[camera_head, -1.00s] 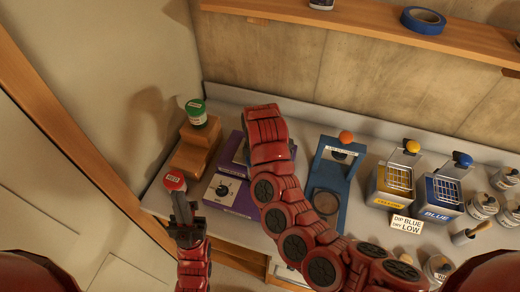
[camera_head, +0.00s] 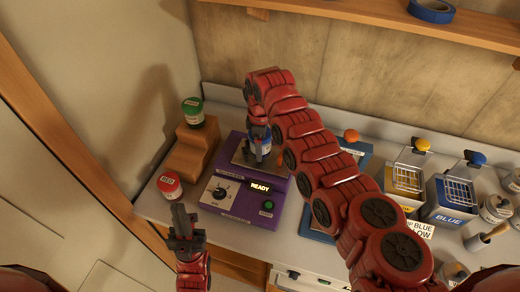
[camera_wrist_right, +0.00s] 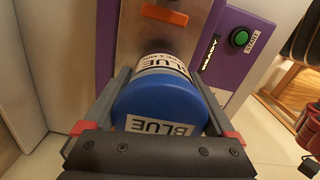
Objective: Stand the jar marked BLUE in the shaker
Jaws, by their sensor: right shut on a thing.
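The blue-lidded jar (camera_head: 258,140), marked BLUE on its lid and side in the right wrist view (camera_wrist_right: 158,108), is between the fingers of my right gripper (camera_wrist_right: 155,130), which is shut on it. The jar is at the metal plate of the purple shaker (camera_head: 232,197); I cannot tell whether its base touches. The right wrist view shows the plate (camera_wrist_right: 125,35) with an orange piece (camera_wrist_right: 165,15) beyond the jar. The shaker's display reads READY, beside a green START button. My left gripper (camera_head: 180,210) is just in front of the red-lidded jar (camera_head: 169,184); its finger gap is unclear.
A green-lidded jar (camera_head: 193,108) stands on a stepped wooden block (camera_head: 197,150) left of the shaker. Right of it are a blue frame with an orange knob (camera_head: 351,135), yellow and blue wire-topped tins (camera_head: 450,198) and several jars. A shelf with blue tape (camera_head: 431,10) hangs above.

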